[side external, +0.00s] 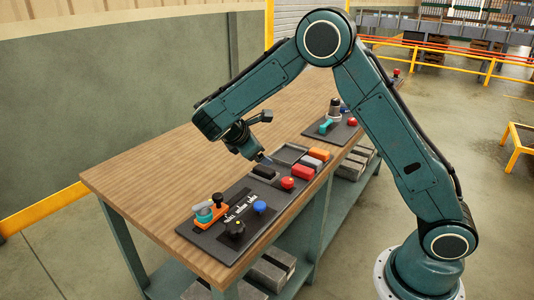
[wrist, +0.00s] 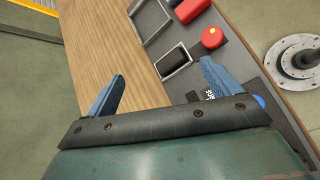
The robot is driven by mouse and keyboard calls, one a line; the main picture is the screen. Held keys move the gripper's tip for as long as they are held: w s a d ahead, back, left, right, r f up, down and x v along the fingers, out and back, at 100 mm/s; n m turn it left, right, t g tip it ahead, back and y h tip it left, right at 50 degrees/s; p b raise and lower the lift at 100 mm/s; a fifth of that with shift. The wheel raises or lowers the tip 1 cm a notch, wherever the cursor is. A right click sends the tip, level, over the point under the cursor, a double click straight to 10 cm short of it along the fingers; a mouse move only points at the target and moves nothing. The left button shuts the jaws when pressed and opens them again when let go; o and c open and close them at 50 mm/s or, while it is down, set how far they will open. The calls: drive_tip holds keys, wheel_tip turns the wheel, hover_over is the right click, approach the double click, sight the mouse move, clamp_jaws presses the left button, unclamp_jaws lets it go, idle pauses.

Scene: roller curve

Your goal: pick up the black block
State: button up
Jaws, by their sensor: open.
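The black block (side external: 264,172) lies on the dark panel on the wooden bench in the side view. In the wrist view the black block (wrist: 173,60) sits inside a grey rectangular frame (wrist: 185,69). My gripper (side external: 262,158) is just above the block in the side view, pointing down. In the wrist view my gripper (wrist: 162,72) is open, with its two blue fingers spread wide and nothing between them. The block shows beyond the fingertips, closer to the right finger. Whether a finger touches it cannot be told.
A red button (side external: 287,183), red block (side external: 303,170) and orange block (side external: 319,155) stand close to the right. An empty framed tray (side external: 289,153) lies behind. Bare wood (side external: 150,178) lies left.

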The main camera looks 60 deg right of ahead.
sight(266, 167)
drive_tip(key=f+n+h, duration=0.1)
drive_tip(key=f, duration=0.1)
drive_tip(key=w+f+n+h, duration=0.1)
drive_tip(key=f+n, duration=0.1)
drive_tip(key=f, duration=0.1)
drive_tip(key=w+f+n+g+h, duration=0.1)
drive_tip(key=f, duration=0.1)
drive_tip(key=shift+w+a+f+n, duration=0.15)
drive_tip(key=shift+w+f+n, duration=0.05)
drive_tip(key=shift+f+n, duration=0.15)
drive_tip(key=shift+f+n+h, duration=0.45)
drive_tip(key=shift+f+h, duration=0.15)
drive_tip(key=shift+f, duration=0.05)
drive_tip(key=shift+x, duration=3.75)
drive_tip(key=shift+f, duration=0.1)
drive_tip(key=shift+a, duration=0.1)
drive_tip(key=c, duration=1.1)
wheel_tip(266, 167, up, 20)
drive_tip(key=shift+r, duration=0.1)
